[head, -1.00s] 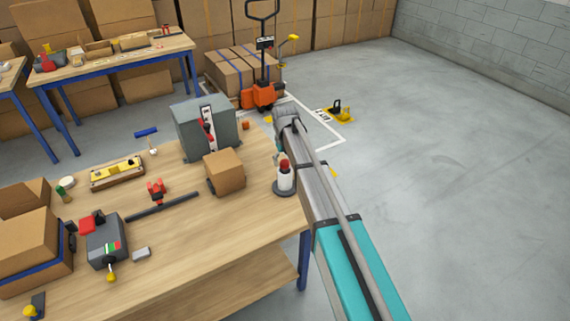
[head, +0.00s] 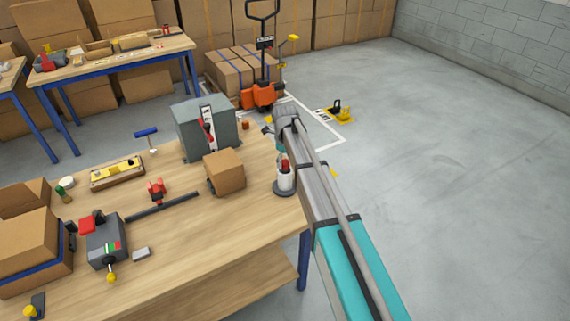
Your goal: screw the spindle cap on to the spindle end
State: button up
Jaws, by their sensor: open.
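My arm reaches from the lower right to the far right corner of the workbench (head: 255,240). My gripper (head: 268,129) is small and partly hidden at the arm's end, open, with nothing visible in it. A small brown-red piece (head: 245,125) lies close to its left, beside the grey machine (head: 193,140); I cannot tell whether it is the spindle cap. The grey machine has a white front plate and a red lever. I cannot make out the spindle end for certain.
A cardboard box (head: 225,168) stands before the machine. A white, red-topped bottle (head: 285,180) stands close to my arm. A dark bar with a red clamp (head: 157,190) and a blue-headed mallet (head: 147,138) lie further left. An orange pallet truck (head: 262,94) stands behind.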

jog(key=n, duration=0.3)
jog(key=shift+n, duration=0.3)
dwell(0.3)
jog(key=shift+n, duration=1.1)
jog(key=n, duration=0.6)
jog(key=shift+n, duration=0.7)
jog(key=n, duration=0.9)
jog(key=shift+n, duration=0.4)
